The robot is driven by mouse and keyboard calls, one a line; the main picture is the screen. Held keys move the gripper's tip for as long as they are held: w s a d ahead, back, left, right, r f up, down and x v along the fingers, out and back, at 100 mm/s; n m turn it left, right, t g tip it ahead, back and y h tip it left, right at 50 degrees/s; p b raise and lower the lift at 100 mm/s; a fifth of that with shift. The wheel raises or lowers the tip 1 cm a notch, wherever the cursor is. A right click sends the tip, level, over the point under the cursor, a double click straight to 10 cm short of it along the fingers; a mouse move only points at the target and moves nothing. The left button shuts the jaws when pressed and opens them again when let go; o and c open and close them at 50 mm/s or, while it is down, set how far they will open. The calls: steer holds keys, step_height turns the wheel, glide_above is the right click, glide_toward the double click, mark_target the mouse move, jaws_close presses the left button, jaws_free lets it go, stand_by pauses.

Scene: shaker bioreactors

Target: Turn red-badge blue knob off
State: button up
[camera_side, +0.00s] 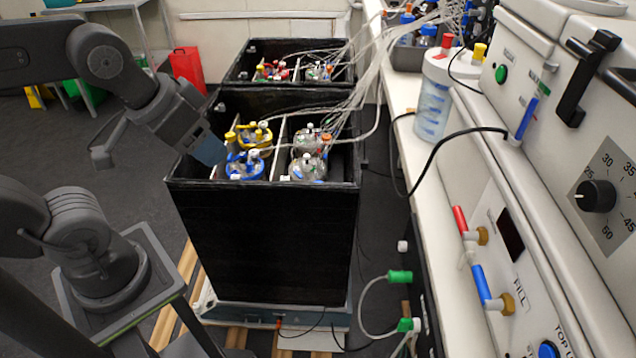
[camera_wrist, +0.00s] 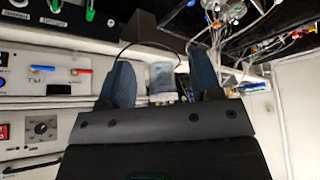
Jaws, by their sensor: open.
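A round blue knob (camera_side: 547,349) shows at the bottom right of the side view, partly cut off by the frame edge; I see no red badge on it. Above it on the panel are a blue handle (camera_side: 481,284) and a red handle (camera_side: 460,219) on brass fittings. A blue handle (camera_wrist: 42,68) and a red handle (camera_wrist: 81,71) also show at the left of the wrist view. My gripper (camera_side: 208,150) is by the left wall of the front black box, far from the panel. In the wrist view its blue fingers (camera_wrist: 163,80) are apart with nothing held.
The front black box (camera_side: 262,245) holds several lidded vessels with tubes rising to the right. A second black box (camera_side: 245,65) stands behind it. A white bench (camera_side: 425,190) carries a clear container (camera_side: 433,110). A black cable (camera_side: 440,148) crosses in front of the panel.

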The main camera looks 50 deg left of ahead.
steer(key=w+a+r+n+g, duration=0.15)
steer(key=w+n, duration=0.35)
steer(key=w, duration=0.6)
steer(key=w+a+f+n+g+h, duration=0.1)
steer(key=w+a+f+n+g, duration=0.1)
steer(key=w+a+f+n, duration=0.35)
steer(key=w+a+f+n+g+h, duration=0.1)
steer(key=w+a+f+n+h, duration=0.15)
steer(key=w+f, duration=0.6)
steer(key=w+a+f+n+g+h, duration=0.1)
steer(key=w+a+f+n, duration=0.5)
steer(key=f, duration=0.4)
steer(key=shift+m, duration=0.7)
steer(key=x, duration=1.3)
steer(key=shift+w+d, duration=0.25)
steer(key=shift+w, duration=0.05)
steer(key=shift+c, duration=0.3)
steer(key=c, duration=0.9)
